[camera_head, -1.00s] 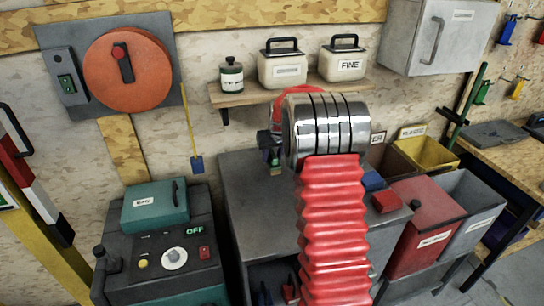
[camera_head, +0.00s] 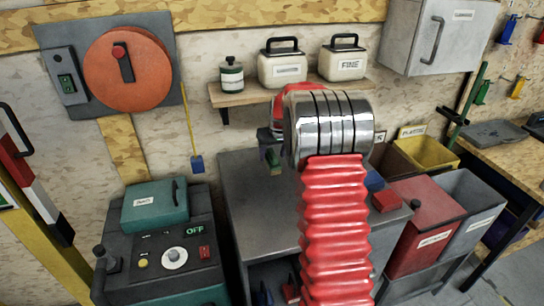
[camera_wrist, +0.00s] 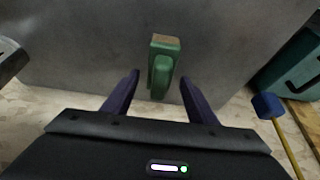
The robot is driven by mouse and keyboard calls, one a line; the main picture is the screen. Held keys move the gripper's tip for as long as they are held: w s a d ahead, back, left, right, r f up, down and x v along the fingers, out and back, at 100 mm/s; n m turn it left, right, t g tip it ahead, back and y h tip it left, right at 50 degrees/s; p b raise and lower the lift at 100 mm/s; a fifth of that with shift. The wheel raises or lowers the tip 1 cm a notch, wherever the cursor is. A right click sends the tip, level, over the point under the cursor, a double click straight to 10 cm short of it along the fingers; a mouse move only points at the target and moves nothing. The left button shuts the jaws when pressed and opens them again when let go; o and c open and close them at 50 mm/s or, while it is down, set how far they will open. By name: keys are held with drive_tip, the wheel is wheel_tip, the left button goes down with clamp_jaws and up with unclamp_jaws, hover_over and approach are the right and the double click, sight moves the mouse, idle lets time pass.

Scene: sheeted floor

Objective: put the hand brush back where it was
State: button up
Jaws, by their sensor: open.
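The green hand brush (camera_wrist: 161,75), with a tan strip at its far end, shows in the wrist view against the grey bench top (camera_wrist: 75,45). It lies between the two dark fingers of my gripper (camera_wrist: 160,80), with a gap on each side. My gripper is open and not closed on it. In the head view the brush (camera_head: 272,158) shows small at the bench's back left, and my silver-and-red arm hides most of the gripper. Whether the brush rests fully on the bench is hard to tell.
A shelf (camera_head: 245,97) with a bottle and two white canisters is on the wall behind. A blue-ended yellow rod (camera_head: 196,164) hangs to the left. A teal case (camera_head: 155,205) sits on the machine at left. Red and grey bins (camera_head: 425,230) stand at right.

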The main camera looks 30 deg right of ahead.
drive_tip(key=v, duration=1)
drive_tip(key=shift+s+r, duration=0.2)
drive_tip(key=shift+r, duration=0.15)
drive_tip(key=shift+a, duration=0.1)
drive_tip(key=s+a+r+n, duration=0.1)
drive_tip(key=s+a+r, duration=0.3)
drive_tip(key=s+a, duration=0.35)
drive_tip(key=s+a+r, duration=0.4)
drive_tip(key=s+a, duration=0.2)
drive_tip(key=a, duration=0.3)
drive_tip(key=s+a+f, duration=0.1)
drive_tip(key=s+a, duration=0.2)
drive_tip(key=s, duration=0.3)
drive_tip(key=s+a+f+n, duration=0.1)
drive_tip(key=s+a+f, duration=0.1)
drive_tip(key=s+a, duration=0.2)
drive_tip(key=s+a+f+y, duration=0.1)
drive_tip(key=s+a, duration=0.3)
drive_tip(key=s, duration=0.6)
drive_tip(key=shift+s+f+n+t, duration=0.2)
drive_tip(key=shift+n+t, duration=0.2)
